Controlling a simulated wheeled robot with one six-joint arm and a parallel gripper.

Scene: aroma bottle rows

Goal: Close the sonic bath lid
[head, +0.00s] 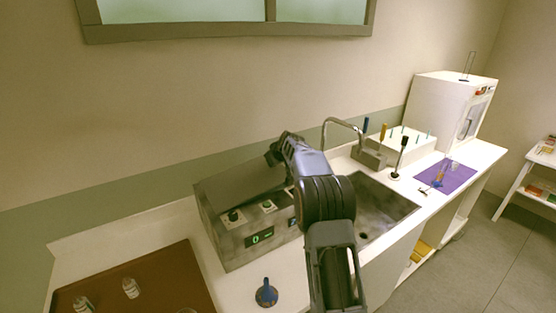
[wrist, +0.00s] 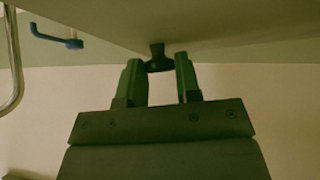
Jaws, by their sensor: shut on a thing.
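The sonic bath (head: 262,243) is a grey metal box on the counter, with dials and a green-lit display on its front. Its lid (head: 232,186) is a flat grey panel at the top; I cannot tell its exact tilt. My arm reaches over the right side of the bath, and my gripper (head: 273,156) is at the lid's far right part. In the wrist view, my gripper (wrist: 160,78) has its two fingers on either side of a dark knob (wrist: 157,52) and is shut on it. The knob joins the broad lid surface (wrist: 205,28). The head view hides the fingertips' contact.
A sink (head: 378,207) with a tap (head: 343,122) lies right of the bath. A blue flask-shaped item (head: 266,293) stands before the bath. A brown tray (head: 150,285) with small bottles is at left. The wall is close behind.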

